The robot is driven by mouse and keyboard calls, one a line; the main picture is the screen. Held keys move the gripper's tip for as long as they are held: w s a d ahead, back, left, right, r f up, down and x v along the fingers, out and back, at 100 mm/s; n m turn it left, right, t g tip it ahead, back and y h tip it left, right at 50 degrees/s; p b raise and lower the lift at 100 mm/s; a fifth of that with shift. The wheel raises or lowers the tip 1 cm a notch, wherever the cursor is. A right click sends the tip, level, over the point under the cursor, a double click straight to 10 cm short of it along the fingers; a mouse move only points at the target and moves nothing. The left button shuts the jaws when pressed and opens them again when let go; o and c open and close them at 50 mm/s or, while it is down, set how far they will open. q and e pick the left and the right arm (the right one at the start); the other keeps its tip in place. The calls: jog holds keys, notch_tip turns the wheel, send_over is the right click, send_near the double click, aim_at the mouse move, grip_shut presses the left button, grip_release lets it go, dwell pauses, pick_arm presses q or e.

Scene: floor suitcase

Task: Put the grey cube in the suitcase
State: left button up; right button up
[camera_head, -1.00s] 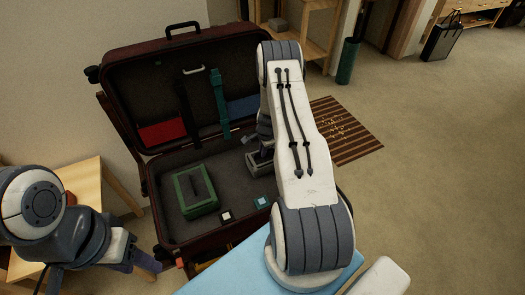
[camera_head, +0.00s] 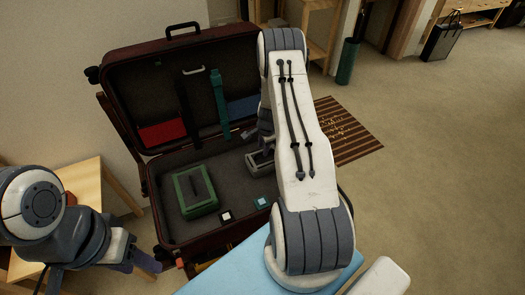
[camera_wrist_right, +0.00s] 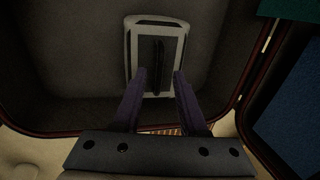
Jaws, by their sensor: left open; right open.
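The grey cube (camera_head: 254,168), a box-like packing cube with a dark handle on top, is in the right part of the open suitcase (camera_head: 160,215), partly hidden by my right arm. In the right wrist view the grey cube (camera_wrist_right: 142,58) lies ahead of my right gripper (camera_wrist_right: 159,76). Its two purple fingers are apart, one to each side of the handle's lower end, holding nothing. I cannot tell whether they touch the cube. My left gripper (camera_head: 148,262) is at the suitcase's front left corner, away from the grey cube; its fingers are hard to make out.
A green packing cube (camera_head: 182,193) lies left in the suitcase. A small white-and-black block (camera_head: 226,216) and a teal block (camera_head: 262,202) are near its front. The raised lid (camera_head: 130,65) has straps. A wooden table (camera_head: 82,185) stands left; a striped mat (camera_head: 345,135) lies right.

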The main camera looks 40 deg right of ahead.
aim_at(265, 162)
notch_tip(265, 162, up, 9)
jog(key=s, duration=0.1)
jog(key=shift+s+a, duration=0.2)
jog(key=shift+s, duration=0.2)
jog(key=w+a+r+n+y, duration=0.1)
jog(key=a+r+n, duration=0.35)
jog(key=a, duration=0.35)
jog(key=w+a+r+n, duration=0.1)
jog(key=a+r+n, duration=0.2)
jog(key=a+r, duration=0.35)
jog(key=s+a+r+n, duration=0.3)
jog(key=a, duration=0.4)
jog(key=s+a+r+n, duration=0.2)
jog(key=s+a+n, duration=0.1)
jog(key=a, duration=0.5)
jog(key=s+a+r+n, duration=0.2)
jog(key=s+a+n, duration=0.1)
jog(key=s, duration=0.4)
jog(key=s+a+r+n+g, duration=0.1)
jog(key=s+a+r+n, duration=0.1)
jog(key=s+n, duration=0.4)
jog(key=s+a+r+n+g, duration=0.1)
jog(key=s+a+r+n, duration=0.2)
jog(key=s, duration=0.6)
jog(key=shift+s+a+n+y, duration=0.25)
jog(key=shift+a+n, duration=0.35)
jog(key=shift+n, duration=0.65)
jog(key=shift+w+r+p, duration=0.1)
jog(key=shift+p, duration=0.2)
